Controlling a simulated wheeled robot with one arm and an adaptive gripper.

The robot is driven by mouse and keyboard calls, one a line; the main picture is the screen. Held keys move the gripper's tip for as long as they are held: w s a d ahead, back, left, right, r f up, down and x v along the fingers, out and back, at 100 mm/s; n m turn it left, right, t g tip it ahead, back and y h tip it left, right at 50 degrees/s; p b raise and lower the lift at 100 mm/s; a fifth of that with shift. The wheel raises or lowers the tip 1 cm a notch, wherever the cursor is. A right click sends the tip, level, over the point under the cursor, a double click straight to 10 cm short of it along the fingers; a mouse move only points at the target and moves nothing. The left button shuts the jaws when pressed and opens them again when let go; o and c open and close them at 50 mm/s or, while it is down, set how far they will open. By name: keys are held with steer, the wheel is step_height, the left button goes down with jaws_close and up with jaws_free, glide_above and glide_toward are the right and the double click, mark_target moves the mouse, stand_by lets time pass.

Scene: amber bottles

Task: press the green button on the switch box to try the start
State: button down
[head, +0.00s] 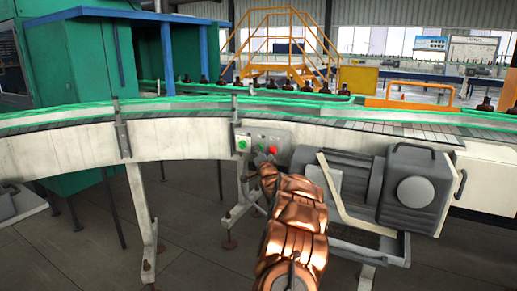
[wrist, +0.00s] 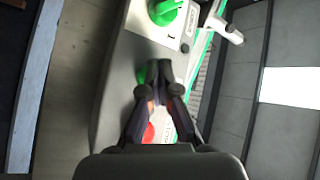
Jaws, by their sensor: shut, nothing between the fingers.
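The grey switch box (head: 258,137) is mounted on the conveyor's side in the head view. In the wrist view the box's face (wrist: 118,85) carries a large green rotary knob (wrist: 166,11), a green button (wrist: 142,76) and a red button (wrist: 149,133). The red button also shows in the head view (head: 273,150). My gripper (wrist: 163,68) is shut and empty, its fingertips over the box face beside the green button and partly hiding it. I cannot tell whether they touch it. In the head view my gripper (head: 262,164) is just below and in front of the box.
A grey motor (head: 405,188) with its housing sits right of the box, close to my arm. The white conveyor side (head: 70,151) runs across the view. Several dark bottles (head: 483,104) stand on and behind the line. Open floor lies at the lower left.

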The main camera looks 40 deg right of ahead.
steer(key=shift+a, duration=0.15)
stand_by(0.3)
steer(key=shift+s+a+b, duration=0.25)
steer(key=shift+a+b, duration=0.05)
steer(key=shift+a, duration=0.4)
steer(key=shift+s+a+b, duration=0.25)
steer(key=shift+a+b, duration=0.1)
steer(key=shift+a, duration=0.45)
steer(key=shift+s+a+b, duration=0.2)
steer(key=shift+a+b, duration=0.15)
steer(key=shift+a, duration=0.45)
steer(key=shift+s+a+b, duration=0.25)
steer(key=shift+a+b, duration=0.1)
steer(key=shift+a, duration=0.45)
